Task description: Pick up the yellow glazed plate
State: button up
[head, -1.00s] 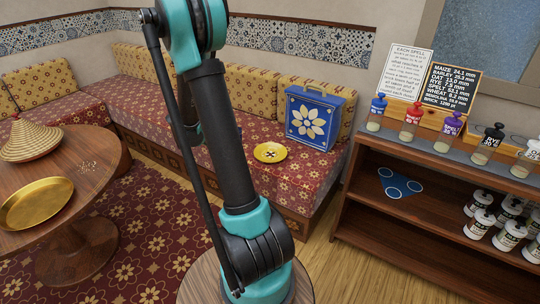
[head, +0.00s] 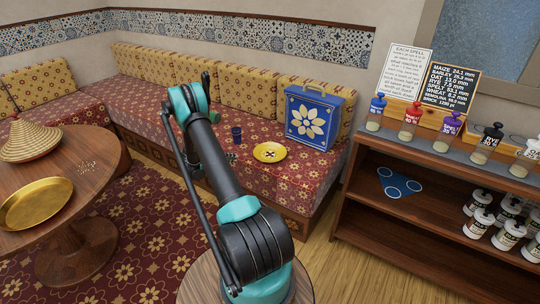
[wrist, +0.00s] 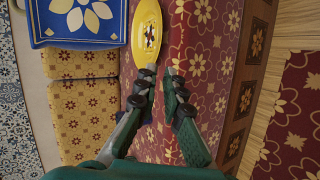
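The yellow glazed plate (head: 270,152) lies flat on the red patterned bench seat, in front of the blue case. It has a dark pattern at its centre. In the wrist view the plate (wrist: 145,14) shows at the top, beyond my fingertips. My gripper (wrist: 161,72) has its two fingers apart with nothing between them. It is short of the plate and not touching it. In the head view my gripper is mostly hidden behind my arm, to the left of the plate.
The blue case (head: 314,118) with a flower design stands right behind the plate. A dark blue cup (head: 236,135) stands left of it on the bench (head: 300,178). A round table (head: 98,178) with a gold tray (head: 36,203) is at left. A wooden shelf (head: 400,225) is at right.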

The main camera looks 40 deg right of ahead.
aim_at(257, 162)
jog(key=x, duration=1.7)
jog(key=shift+d, duration=0.1)
grip_shut()
